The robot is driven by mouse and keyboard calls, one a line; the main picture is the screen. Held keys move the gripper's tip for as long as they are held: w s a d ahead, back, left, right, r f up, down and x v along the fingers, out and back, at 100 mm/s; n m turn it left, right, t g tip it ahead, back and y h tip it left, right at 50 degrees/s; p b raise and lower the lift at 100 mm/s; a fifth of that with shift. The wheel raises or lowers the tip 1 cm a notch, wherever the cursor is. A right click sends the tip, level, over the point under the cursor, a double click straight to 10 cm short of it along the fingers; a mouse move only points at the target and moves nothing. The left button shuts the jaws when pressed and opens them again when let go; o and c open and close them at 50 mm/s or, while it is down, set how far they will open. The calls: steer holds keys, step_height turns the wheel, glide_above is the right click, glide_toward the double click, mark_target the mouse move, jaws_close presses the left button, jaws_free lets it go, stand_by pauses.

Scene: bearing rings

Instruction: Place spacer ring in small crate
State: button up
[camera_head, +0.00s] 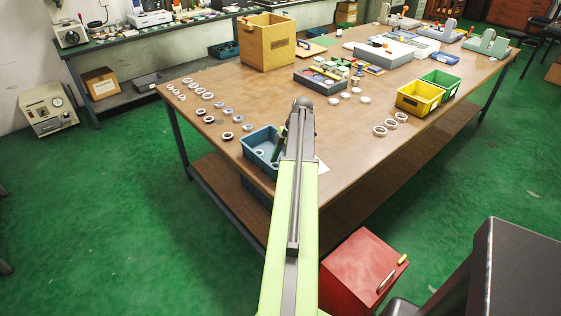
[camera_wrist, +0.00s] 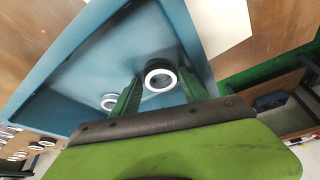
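The small blue crate (camera_head: 246,147) stands at the table's near left corner and also fills much of the wrist view (camera_wrist: 62,72). My gripper (camera_head: 279,148) is over the crate, partly hidden by my arm. In the wrist view my gripper (camera_wrist: 160,82) has its two green fingers apart. A pale ring (camera_wrist: 160,79) shows between the fingers, with a gap on each side and a dark shape behind it. I cannot tell its exact height above the crate floor. Another pale ring (camera_wrist: 108,101) lies in the crate, left of the fingers.
Several rings (camera_head: 205,95) lie in rows on the table's left side. More rings (camera_head: 379,131) lie at the right, near a yellow bin (camera_head: 415,103) and a green bin (camera_head: 440,84). A grey tray of parts (camera_head: 312,84) and a wooden box (camera_head: 252,48) stand farther back.

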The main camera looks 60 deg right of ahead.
steer(key=p+v, duration=1.1)
steer(key=v, duration=0.1)
steer(key=shift+r, duration=0.15)
